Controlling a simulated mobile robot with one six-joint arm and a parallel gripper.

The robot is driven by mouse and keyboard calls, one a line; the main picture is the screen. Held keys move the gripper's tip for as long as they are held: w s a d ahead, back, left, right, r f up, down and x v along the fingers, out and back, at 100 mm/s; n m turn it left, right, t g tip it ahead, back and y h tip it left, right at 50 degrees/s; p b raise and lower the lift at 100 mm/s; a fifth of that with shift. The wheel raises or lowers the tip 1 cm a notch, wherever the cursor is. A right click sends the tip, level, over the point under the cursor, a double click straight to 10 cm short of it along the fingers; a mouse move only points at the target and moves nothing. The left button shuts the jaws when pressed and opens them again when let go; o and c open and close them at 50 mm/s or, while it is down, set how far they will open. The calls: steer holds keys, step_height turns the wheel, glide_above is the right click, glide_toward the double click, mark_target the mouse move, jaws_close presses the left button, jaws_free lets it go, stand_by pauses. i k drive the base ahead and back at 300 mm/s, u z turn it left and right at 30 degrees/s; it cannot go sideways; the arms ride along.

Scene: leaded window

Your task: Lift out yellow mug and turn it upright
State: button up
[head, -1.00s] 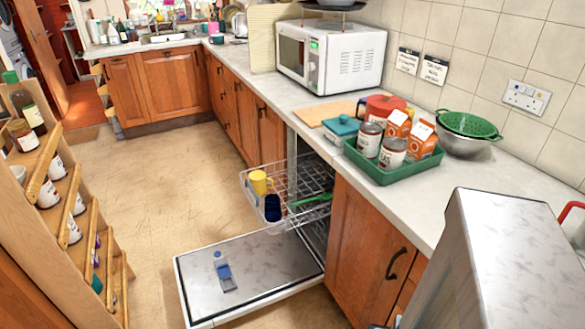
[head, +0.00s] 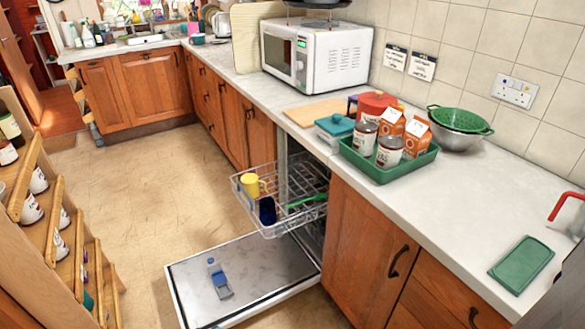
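The yellow mug (head: 249,186) sits in the pulled-out wire rack (head: 243,211) of the open dishwasher, near the rack's left side. Its handle points right; it is too small to tell whether its mouth faces down. A dark blue mug (head: 267,211) stands just in front of it in the rack. A green utensil (head: 306,201) lies to their right.
The lowered dishwasher door (head: 255,265) carries a blue-grey item (head: 219,279). Above, a green tray (head: 388,168) holds cans and cartons. A green flat object (head: 521,265) lies on the right counter, with bare worktop between. A stepped shelf (head: 60,255) stands left; floor between is clear.

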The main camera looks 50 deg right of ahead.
mark_target(250, 182)
steer(key=u, duration=0.8)
steer(key=k, duration=0.1)
steer(key=z, duration=2.3)
steer(key=k, duration=0.95)
steer(key=u, duration=0.1)
steer(key=i, duration=0.65)
steer(key=u, duration=0.05)
